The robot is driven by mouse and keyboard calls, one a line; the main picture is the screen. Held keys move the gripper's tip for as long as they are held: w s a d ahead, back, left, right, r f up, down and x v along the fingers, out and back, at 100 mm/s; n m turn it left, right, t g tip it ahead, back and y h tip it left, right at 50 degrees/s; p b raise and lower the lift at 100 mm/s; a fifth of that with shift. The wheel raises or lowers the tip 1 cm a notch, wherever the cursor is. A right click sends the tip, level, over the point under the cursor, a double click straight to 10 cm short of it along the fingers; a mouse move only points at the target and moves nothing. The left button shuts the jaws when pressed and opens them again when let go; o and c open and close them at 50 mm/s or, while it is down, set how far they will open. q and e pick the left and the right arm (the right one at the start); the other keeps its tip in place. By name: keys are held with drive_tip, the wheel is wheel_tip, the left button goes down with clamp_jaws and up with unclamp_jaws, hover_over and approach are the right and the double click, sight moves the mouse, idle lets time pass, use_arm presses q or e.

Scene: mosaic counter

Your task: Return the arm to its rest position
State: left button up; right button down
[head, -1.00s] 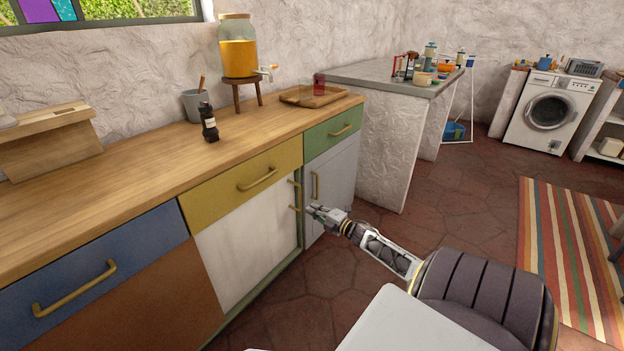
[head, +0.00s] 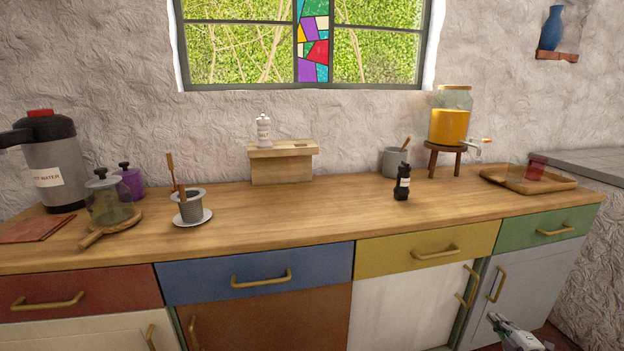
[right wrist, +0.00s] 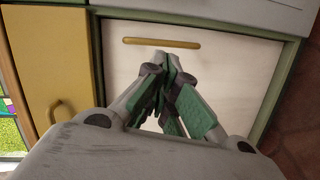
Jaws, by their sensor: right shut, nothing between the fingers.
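My right gripper (head: 496,320) is at the bottom right of the head view, in front of the lower cabinets and just below the brass handle of the grey door (head: 511,286). In the right wrist view its fingers (right wrist: 166,64) are together, shut with nothing between them. Behind them are the white cabinet door (right wrist: 225,75) with its brass handle (right wrist: 161,42) and the yellow drawer (right wrist: 50,60). I cannot tell the exact gap to the doors. Most of my right arm is outside the head view. My left gripper is not in view.
The wooden counter (head: 300,214) holds a flask (head: 50,165), a cup on a saucer (head: 192,208), a dark bottle (head: 402,184), a juice dispenser (head: 449,128) and a tray (head: 540,184). Closed drawers and doors line its front. Some brass handles stick out near the gripper.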

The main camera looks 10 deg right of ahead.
drive_tip(key=s+a+m+g+y, duration=0.1)
drive_tip(key=s+a+m+g, duration=0.3)
drive_tip(key=a, duration=1.1)
drive_tip(key=s+a+f+m+g+y, duration=0.1)
drive_tip(key=s+a+m+g, duration=0.35)
drive_tip(key=a, duration=1.15)
drive_tip(key=s+a+m+g+y, duration=0.15)
drive_tip(key=s+a, duration=0.55)
drive_tip(key=a, duration=0.8)
use_arm(q)
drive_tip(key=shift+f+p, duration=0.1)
drive_tip(key=shift+p, duration=0.35)
use_arm(e)
drive_tip(key=s+a+f+m+g+y, duration=0.1)
drive_tip(key=s+a+f+m, duration=0.1)
drive_tip(key=s+a+f, duration=0.2)
drive_tip(key=s+a, duration=0.2)
drive_tip(key=s, duration=0.2)
drive_tip(key=shift+s+f+g, duration=0.15)
drive_tip(key=shift+s+g, duration=0.15)
drive_tip(key=shift+s, duration=0.1)
drive_tip(key=shift+a+y, duration=0.1)
drive_tip(key=shift+y, duration=0.15)
